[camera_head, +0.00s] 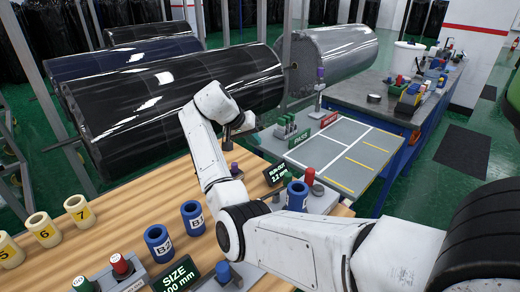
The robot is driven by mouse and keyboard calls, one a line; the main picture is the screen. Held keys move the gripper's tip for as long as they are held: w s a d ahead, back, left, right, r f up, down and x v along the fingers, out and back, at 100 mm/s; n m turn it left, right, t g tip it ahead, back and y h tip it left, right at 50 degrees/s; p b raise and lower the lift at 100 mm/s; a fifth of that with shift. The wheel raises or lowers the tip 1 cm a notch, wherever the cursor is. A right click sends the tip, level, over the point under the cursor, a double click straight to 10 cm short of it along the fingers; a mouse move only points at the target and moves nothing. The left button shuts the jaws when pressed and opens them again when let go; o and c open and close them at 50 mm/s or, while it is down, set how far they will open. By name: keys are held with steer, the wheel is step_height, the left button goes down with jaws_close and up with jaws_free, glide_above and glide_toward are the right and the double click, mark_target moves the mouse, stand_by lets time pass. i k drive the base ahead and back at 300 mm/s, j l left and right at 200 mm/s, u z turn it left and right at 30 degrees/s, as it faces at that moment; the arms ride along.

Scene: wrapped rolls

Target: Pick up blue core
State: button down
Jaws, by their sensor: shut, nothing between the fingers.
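Several blue cores show in the head view. One, labelled B2 (159,243), stands upright on the wooden table. A second blue core (192,218), with a white label, stands just behind and right of it. A third blue core (297,196) stands further right, beside a red-topped object, partly behind my arm. My gripper (230,141) is small and dark at the end of my white arm, in front of the large black wrapped roll. It is shut and empty, above and beyond the cores. Its fingers are hard to make out.
Yellow numbered cores (78,212) stand at the table's left. A SIZE display (176,275) and red and green knobs are at the front. A grey panel with yellow lines (340,155) lies right. My forearm crosses the right foreground.

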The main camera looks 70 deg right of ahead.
mark_target(297, 194)
steer(key=k, duration=1)
